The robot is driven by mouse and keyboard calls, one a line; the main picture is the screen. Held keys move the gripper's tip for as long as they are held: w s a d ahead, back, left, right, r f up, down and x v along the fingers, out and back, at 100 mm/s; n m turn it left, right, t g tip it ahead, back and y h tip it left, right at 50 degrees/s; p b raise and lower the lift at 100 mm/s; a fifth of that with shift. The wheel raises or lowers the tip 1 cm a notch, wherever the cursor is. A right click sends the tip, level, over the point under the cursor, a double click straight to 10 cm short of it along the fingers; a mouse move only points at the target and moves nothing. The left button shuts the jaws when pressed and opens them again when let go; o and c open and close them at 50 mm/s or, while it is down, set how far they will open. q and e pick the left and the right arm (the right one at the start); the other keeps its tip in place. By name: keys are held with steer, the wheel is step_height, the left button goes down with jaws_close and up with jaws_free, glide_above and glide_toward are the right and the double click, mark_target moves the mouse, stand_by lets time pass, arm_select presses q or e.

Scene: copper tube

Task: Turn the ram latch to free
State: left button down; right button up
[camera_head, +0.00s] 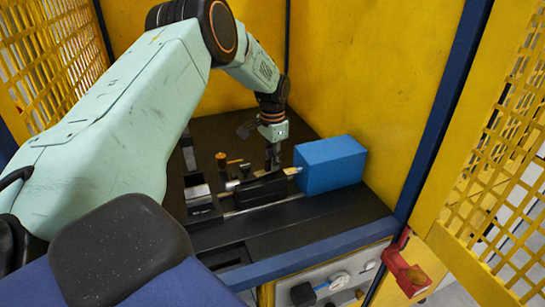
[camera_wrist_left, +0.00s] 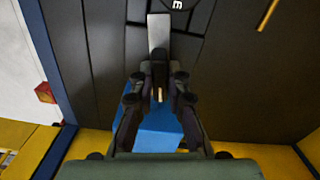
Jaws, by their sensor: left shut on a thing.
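My left gripper (camera_head: 272,158) points down at the bench machine, just left of the blue block (camera_head: 330,165) and behind a low black block (camera_head: 263,189). In the left wrist view its fingers (camera_wrist_left: 159,80) are drawn together on a small part at the machine, which I take to be the ram latch. The fingers hide most of it, so its angle cannot be told. A small brass-coloured piece (camera_wrist_left: 160,95) shows between the fingers. The blue block also shows beyond them in the left wrist view (camera_wrist_left: 158,135). My right gripper is not in view.
A brass-topped post (camera_head: 221,160) stands left of the gripper on the dark bench (camera_head: 345,207). Yellow panels (camera_head: 345,70) close in the back and right. A red box (camera_head: 405,272) hangs at the front right, beside a gauge panel (camera_head: 335,281).

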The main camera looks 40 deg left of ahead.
arm_select(q)
steer(key=n+p, duration=0.2)
steer(key=n, duration=0.2)
steer(key=shift+r+n, duration=0.15)
steer(key=shift+n, duration=0.15)
steer(key=n+p, duration=0.2)
steer(key=n, duration=0.5)
steer(key=shift+w, duration=0.1)
steer(key=shift+n, duration=2)
steer(key=c, duration=1.3)
jaws_free()
step_height(320, 180, up, 12)
steer(key=shift+f, duration=0.1)
